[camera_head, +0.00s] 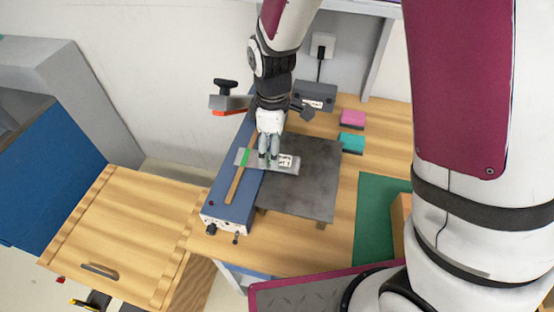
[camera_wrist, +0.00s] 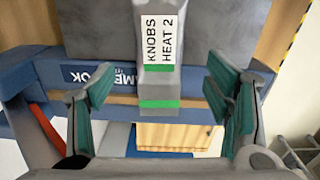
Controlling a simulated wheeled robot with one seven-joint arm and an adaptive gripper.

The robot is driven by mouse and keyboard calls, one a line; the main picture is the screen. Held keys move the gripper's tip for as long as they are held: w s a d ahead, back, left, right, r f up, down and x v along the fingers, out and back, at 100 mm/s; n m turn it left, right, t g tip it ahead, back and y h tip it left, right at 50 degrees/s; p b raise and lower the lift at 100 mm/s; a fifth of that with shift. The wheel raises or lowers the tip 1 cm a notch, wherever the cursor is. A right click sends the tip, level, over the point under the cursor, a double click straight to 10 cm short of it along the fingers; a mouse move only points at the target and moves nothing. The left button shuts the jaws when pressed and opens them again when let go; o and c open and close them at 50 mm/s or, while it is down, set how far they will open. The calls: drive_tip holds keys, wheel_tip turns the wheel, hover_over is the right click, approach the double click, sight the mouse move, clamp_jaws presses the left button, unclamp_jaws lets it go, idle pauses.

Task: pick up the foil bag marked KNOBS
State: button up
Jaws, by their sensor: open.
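The foil bag marked KNOBS (camera_head: 288,162) is a narrow grey strip with a white label and green on it. It lies across the inner side of the blue machine (camera_head: 225,196) and the dark plate (camera_head: 308,185). In the wrist view the bag (camera_wrist: 157,85) points toward me, its label reading KNOBS HEAT 2, with two green bands nearer my end. My gripper (camera_head: 270,160) is over the bag. In the wrist view its open green-padded fingers (camera_wrist: 158,92) stand on either side of the bag, with gaps. I cannot tell the height left between fingertips and bag.
A wooden strip (camera_head: 235,186) runs along the blue machine. A red-edged arm with a black knob (camera_head: 228,98) rises behind it. Pink (camera_head: 353,117) and teal (camera_head: 352,144) blocks lie to the right, near a green mat (camera_head: 373,215). A wood-topped cart (camera_head: 125,235) stands left.

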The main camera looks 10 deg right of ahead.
drive_tip(key=f, duration=0.1)
drive_tip(key=d+f, duration=0.1)
drive_tip(key=f, duration=0.1)
drive_tip(key=shift+s+f+p, duration=0.2)
drive_tip(key=shift+p, duration=0.15)
drive_tip(key=shift+w+f, duration=0.1)
drive_tip(key=shift+f, duration=0.5)
drive_tip(key=shift+c, duration=0.3)
drive_tip(key=shift+a, duration=0.1)
drive_tip(key=c, duration=1.2)
